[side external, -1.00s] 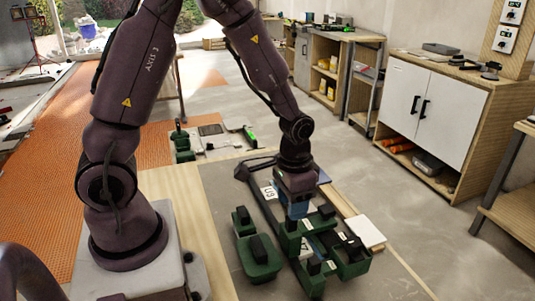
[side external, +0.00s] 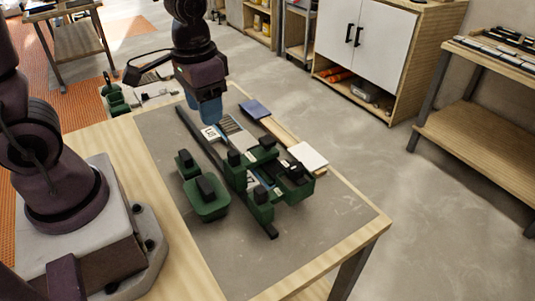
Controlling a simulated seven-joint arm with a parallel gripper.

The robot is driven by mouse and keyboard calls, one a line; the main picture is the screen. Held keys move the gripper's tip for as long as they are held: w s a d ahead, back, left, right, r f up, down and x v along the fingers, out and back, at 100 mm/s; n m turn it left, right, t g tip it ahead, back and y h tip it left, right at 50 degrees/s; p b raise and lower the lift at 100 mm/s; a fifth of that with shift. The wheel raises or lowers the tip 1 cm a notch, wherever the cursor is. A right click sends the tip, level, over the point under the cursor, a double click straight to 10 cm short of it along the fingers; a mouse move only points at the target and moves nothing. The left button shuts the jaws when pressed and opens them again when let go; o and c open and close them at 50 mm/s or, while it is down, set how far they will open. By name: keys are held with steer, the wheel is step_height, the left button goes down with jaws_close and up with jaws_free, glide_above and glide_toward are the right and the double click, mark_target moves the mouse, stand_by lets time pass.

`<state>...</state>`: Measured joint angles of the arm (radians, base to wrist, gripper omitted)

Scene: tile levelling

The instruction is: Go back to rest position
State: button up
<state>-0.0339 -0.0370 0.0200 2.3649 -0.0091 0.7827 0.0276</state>
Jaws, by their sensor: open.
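My gripper (side external: 207,112) hangs from the dark wrist above the far part of the work table, pointing down. Its blue lower part shows, and its fingertips are hard to make out at this size. It is above the table and apart from the green blocks. Several green holders with black knobs (side external: 262,190) stand grouped in the middle of the table around a dark rail (side external: 272,232). Two more green pieces, a small one (side external: 186,166) and a larger one (side external: 205,208), stand to their left. A small white tag (side external: 211,133) lies near the rail's far end.
The grey work table (side external: 335,225) has clear room at its near right. A white tile (side external: 308,156) and a dark blue piece (side external: 255,109) lie along its right edge. A white cabinet (side external: 375,35) and a wooden shelf (side external: 490,110) stand beyond the floor.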

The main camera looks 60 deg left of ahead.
steer(key=s+d+r+t, duration=0.1)
steer(key=s+r+t, duration=0.4)
steer(key=r, duration=0.6)
steer(key=shift+s+d+r, duration=0.15)
steer(key=shift+s+r, duration=0.2)
steer(key=shift+s, duration=0.25)
